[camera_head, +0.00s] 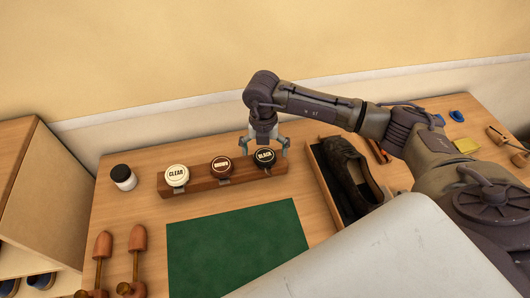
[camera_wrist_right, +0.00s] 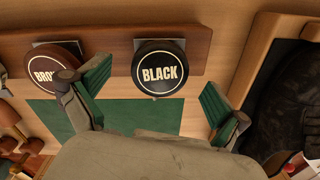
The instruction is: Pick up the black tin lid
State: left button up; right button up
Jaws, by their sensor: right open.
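The black tin lid (camera_head: 265,156) is round and dark with the white word BLACK. It sits at the right end of a wooden rack, on a tin or holder. It also shows in the right wrist view (camera_wrist_right: 159,72), centred between the fingers. My right gripper (camera_head: 267,147) is open above and around the lid, with one green-padded finger on each side. In the right wrist view both fingers (camera_wrist_right: 158,92) stand apart from the lid with gaps. My left gripper is not in view.
The wooden rack (camera_head: 208,179) also holds a white CLEAR lid (camera_head: 177,175) and a brown lid (camera_head: 221,167). A green mat (camera_head: 237,250) lies in front. A tray with a dark shoe (camera_head: 350,174) is to the right.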

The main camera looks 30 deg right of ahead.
jog(key=shift+f, duration=0.6)
jog(key=c, duration=0.9)
jog(key=shift+r, duration=0.1)
jog(key=shift+c, duration=0.2)
jog(key=shift+r, duration=0.45)
notch_tip(320, 180, up, 2)
jog(key=shift+r+b, duration=0.25)
jog(key=shift+b, duration=0.45)
jog(key=s+d+r, duration=0.6)
jog(key=d+r, duration=0.4)
jog(key=r, duration=0.1)
jog(key=shift+b, duration=0.35)
